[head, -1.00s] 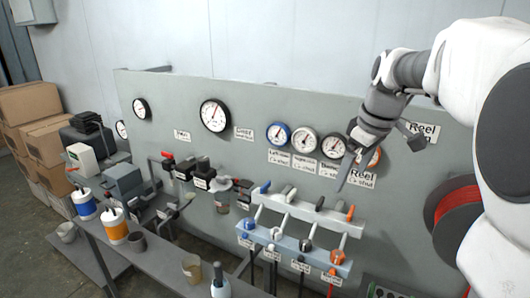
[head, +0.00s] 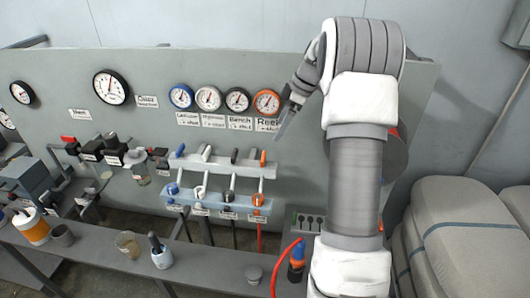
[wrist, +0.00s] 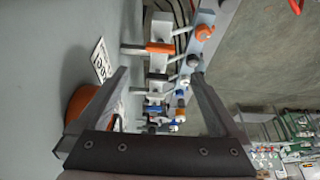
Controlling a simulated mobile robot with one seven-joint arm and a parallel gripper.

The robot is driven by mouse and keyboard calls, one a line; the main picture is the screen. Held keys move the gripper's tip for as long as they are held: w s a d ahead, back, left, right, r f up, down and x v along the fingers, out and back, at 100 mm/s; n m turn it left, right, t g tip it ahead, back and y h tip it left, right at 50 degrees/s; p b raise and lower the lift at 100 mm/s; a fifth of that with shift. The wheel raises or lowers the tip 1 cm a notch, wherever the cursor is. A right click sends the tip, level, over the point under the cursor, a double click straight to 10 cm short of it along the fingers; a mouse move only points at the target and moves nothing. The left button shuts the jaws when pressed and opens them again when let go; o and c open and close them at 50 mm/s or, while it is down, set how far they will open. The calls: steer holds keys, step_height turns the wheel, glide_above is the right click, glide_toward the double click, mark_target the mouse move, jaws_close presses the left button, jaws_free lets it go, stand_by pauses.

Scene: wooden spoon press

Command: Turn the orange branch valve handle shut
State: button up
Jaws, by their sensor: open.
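The orange branch valve handle (head: 262,158) stands upright at the right end of the row of four branch valves on the grey panel. It also shows in the wrist view (wrist: 160,48), beyond the fingertips and crosswise to them. My gripper (head: 281,134) is open and empty, above and slightly right of the handle, apart from it. In the wrist view its two fingers (wrist: 160,74) are spread wide. Below the handle is the orange outlet fitting (head: 259,201) with a red hose. The orange-rimmed gauge (head: 267,103) above has a label reading "Reel".
Neighbouring blue (head: 180,150), grey (head: 206,152) and black (head: 234,155) handles stand left of the orange one. Large grey sacks (head: 470,240) are at right.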

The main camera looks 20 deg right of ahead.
mark_target(264, 156)
steer(key=p+x, duration=0.1)
steer(key=x, duration=1.1)
steer(key=shift+f+p, duration=0.25)
steer(key=shift+p, duration=0.05)
steer(key=c, duration=1.2)
steer(key=shift+c, duration=0.2)
